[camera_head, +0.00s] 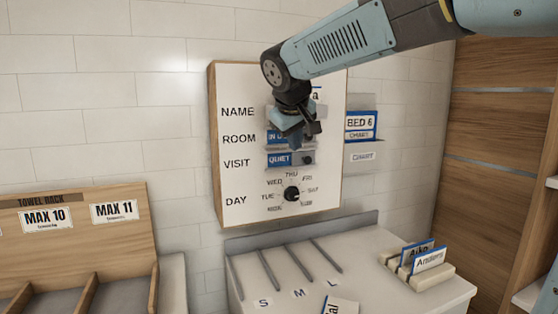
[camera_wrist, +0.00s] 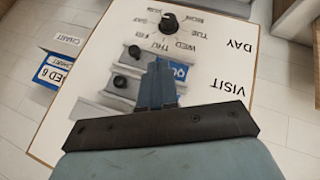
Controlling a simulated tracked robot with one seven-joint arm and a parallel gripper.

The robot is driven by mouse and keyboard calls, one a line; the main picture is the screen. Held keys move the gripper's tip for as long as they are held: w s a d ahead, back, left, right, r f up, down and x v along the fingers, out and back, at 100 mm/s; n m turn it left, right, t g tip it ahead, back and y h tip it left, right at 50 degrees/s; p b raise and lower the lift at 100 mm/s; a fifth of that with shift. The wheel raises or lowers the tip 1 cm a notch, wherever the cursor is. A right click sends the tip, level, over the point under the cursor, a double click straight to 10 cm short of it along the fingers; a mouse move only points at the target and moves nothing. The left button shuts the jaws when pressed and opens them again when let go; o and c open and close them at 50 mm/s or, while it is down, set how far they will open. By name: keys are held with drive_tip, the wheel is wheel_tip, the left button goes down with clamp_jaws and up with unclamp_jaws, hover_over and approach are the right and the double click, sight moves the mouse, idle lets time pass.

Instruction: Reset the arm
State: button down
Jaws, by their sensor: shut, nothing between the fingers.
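My arm reaches in from the upper right in the head view. My gripper (camera_head: 294,142) points down in front of the white wall board (camera_head: 235,180), over the ROOM and VISIT rows. In the wrist view my gripper (camera_wrist: 160,68) shows its two blue fingers together, with nothing between them. The fingers overlap the rows of the board, and I cannot tell whether they touch it. They partly hide a blue ROOM card (camera_head: 274,137). The blue QUIET card (camera_head: 279,159) sits just below in the VISIT row. The black day dial (camera_head: 291,193) is lower on the board.
A BED 6 chart holder (camera_head: 361,124) is right of the board. Below stands a white counter (camera_head: 375,255) with slots marked S, M and L, and a rack (camera_head: 422,272) of name cards. A wooden towel rack (camera_head: 75,238) is at left. White wall lies left of the board.

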drive_tip(key=s+d+f+m, duration=0.2)
drive_tip(key=s+d+f, duration=0.3)
drive_tip(key=s, duration=0.3)
drive_tip(key=s+d+f+m+g+y, duration=0.1)
drive_tip(key=s+d+f, duration=0.3)
drive_tip(key=s, duration=0.4)
drive_tip(key=s+d+f+m+g, duration=0.1)
drive_tip(key=s+d+f+m, duration=0.2)
drive_tip(key=s, duration=0.6)
wheel_tip(320, 180, down, 3)
drive_tip(key=d, duration=0.2)
drive_tip(key=shift+d+y, duration=0.35)
drive_tip(key=shift+y, duration=0.05)
drive_tip(key=shift+r, duration=0.1)
drive_tip(key=c, duration=1.8)
unclamp_jaws()
